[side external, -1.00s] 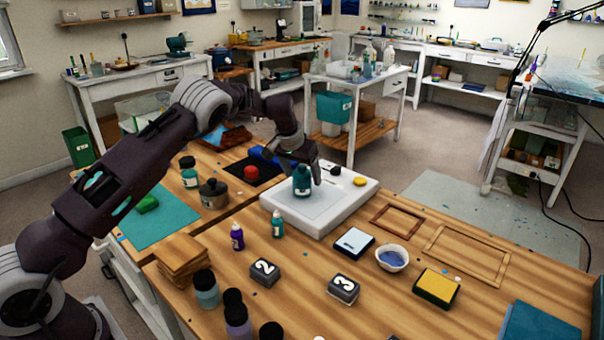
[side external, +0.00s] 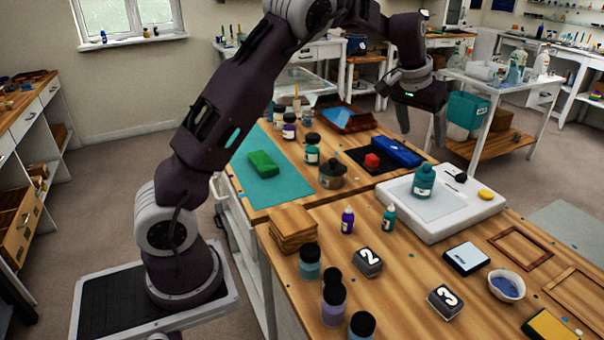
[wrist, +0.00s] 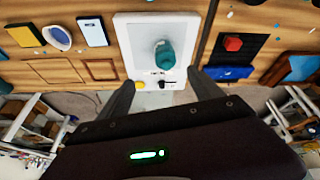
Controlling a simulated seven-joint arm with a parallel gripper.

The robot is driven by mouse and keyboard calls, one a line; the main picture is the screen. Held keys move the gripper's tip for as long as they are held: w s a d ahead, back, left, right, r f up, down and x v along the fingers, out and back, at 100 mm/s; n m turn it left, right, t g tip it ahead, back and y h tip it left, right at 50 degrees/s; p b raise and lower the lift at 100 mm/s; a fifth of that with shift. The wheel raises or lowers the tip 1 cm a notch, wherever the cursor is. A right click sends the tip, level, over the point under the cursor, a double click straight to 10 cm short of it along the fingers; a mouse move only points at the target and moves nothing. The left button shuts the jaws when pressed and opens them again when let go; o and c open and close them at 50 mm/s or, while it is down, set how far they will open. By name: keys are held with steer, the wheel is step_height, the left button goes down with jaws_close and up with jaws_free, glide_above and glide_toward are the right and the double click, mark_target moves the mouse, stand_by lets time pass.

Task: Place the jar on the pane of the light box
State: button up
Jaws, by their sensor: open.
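The teal jar (side external: 424,181) stands upright on the grey pane (side external: 436,206) of the white light box (side external: 468,218). In the wrist view the jar (wrist: 165,56) shows from above, on the pane and clear of its edges. My gripper (side external: 422,140) is raised above and behind the light box, apart from the jar. In the wrist view its two fingers (wrist: 163,92) are spread with nothing between them.
A black knob (side external: 460,178) and a yellow disc (side external: 486,195) lie on the light box rim. A red block (side external: 372,160) and a blue case (side external: 397,152) sit to its left. Small teal and purple bottles (side external: 348,220) stand in front. Wooden frames (side external: 520,248) lie to the right.

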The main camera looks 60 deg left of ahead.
steer(key=s+d+r+h, duration=0.1)
steer(key=s+d+r, duration=0.2)
steer(key=s, duration=0.4)
steer(key=s+d+r, duration=0.3)
steer(key=s+r, duration=0.1)
steer(key=s, duration=0.3)
steer(key=s+d+r+h, duration=0.1)
steer(key=s+d+r, duration=0.2)
steer(key=s, duration=0.4)
steer(key=s+d+f+m, duration=0.1)
steer(key=s+f, duration=0.2)
steer(key=s, duration=0.6)
steer(key=s+d+f+m+t+y, duration=0.1)
steer(key=s+d+f, duration=0.1)
steer(key=s, duration=0.8)
steer(key=shift+s+f+m+y, duration=0.2)
steer(key=shift+f+m+y, duration=0.1)
steer(key=shift+f, duration=0.1)
